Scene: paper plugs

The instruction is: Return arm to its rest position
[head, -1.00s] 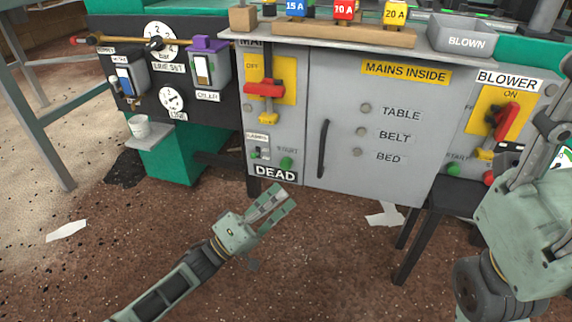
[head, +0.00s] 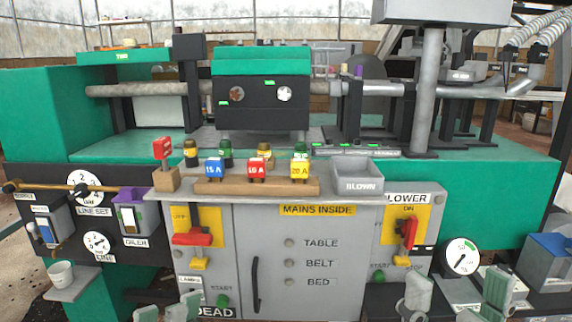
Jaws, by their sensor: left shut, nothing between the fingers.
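My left gripper (head: 168,307) shows only by its grey-green fingertips at the bottom edge of the head view, left of centre. It is shut with nothing in it, low in front of the grey cabinet's left part. My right gripper (head: 457,294) shows at the bottom right. Its two grey-green fingers point up and stand well apart, with nothing seen between them. Both arms are otherwise cut off by the lower edge.
A grey cabinet (head: 345,225) has red-handled switches at both sides. On its top stand a wooden block with coloured plugs (head: 225,187) and a grey BLOWN tray (head: 358,182). A cup (head: 61,273) sits on a shelf at left. A round gauge (head: 461,257) is at right.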

